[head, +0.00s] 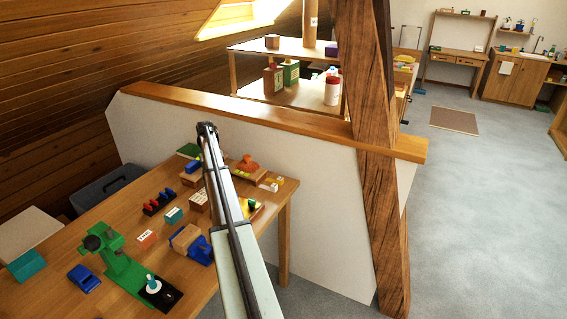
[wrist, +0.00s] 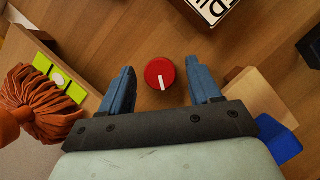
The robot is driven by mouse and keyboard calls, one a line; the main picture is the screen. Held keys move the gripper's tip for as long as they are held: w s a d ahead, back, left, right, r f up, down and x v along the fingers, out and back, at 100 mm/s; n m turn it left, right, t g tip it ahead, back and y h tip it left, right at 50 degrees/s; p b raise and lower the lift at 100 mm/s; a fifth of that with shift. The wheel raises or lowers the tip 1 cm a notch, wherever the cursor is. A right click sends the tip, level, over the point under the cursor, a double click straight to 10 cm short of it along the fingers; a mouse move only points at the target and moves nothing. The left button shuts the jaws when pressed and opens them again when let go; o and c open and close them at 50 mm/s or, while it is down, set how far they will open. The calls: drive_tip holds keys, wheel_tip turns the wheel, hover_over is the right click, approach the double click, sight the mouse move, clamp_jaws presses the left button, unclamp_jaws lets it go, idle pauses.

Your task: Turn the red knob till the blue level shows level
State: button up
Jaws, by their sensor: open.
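The red knob (wrist: 159,73) is round with a white pointer line, which points toward the bottom of the wrist view. My gripper (wrist: 160,66) is open, its two blue fingers apart on either side of the knob in the picture, with clear gaps; I cannot tell its height above the knob. A lime-green strip with a white oval (wrist: 58,79) lies at the left of the wrist view; I cannot tell whether it belongs to the level. No blue level can be made out for sure. In the head view my arm hides part of the table, and I cannot make out the knob.
An orange ribbed object (wrist: 38,100) is close left of my gripper. A wooden block (wrist: 252,92) and a blue piece (wrist: 277,140) are close right. A lettered block (wrist: 208,8) lies above. The table (head: 215,293) holds many small objects; a low wall (head: 320,215) stands behind.

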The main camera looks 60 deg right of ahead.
drive_tip(key=m+t+y, duration=0.1)
drive_tip(key=m, duration=0.4)
drive_tip(key=shift+s+d, duration=0.1)
drive_tip(key=shift+s, duration=0.05)
drive_tip(key=m+t, duration=0.1)
drive_tip(key=m, duration=0.1)
drive_tip(key=m+t, duration=0.1)
drive_tip(key=m, duration=0.1)
drive_tip(key=shift+s+m+y, duration=0.1)
drive_tip(key=shift+m+y, duration=0.3)
drive_tip(key=m+t, duration=0.2)
drive_tip(key=m, duration=0.3)
drive_tip(key=shift+s, duration=0.15)
drive_tip(key=m+t, duration=0.1)
drive_tip(key=m, duration=0.1)
drive_tip(key=m+h, duration=0.1)
drive_tip(key=m, duration=0.2)
drive_tip(key=shift+s+r+t, duration=0.1)
drive_tip(key=shift+t, duration=0.3)
drive_tip(key=v, duration=1.4)
drive_tip(key=s+d+f+h, duration=0.1)
drive_tip(key=s+d, duration=0.2)
drive_tip(key=s, duration=0.9)
drive_tip(key=s+d+f+h, duration=0.1)
drive_tip(key=s+d, duration=0.1)
drive_tip(key=s, duration=0.9)
drive_tip(key=shift+s+d+f+m, duration=0.25)
drive_tip(key=shift+s+d+m, duration=0.05)
drive_tip(key=shift+s+d, duration=0.1)
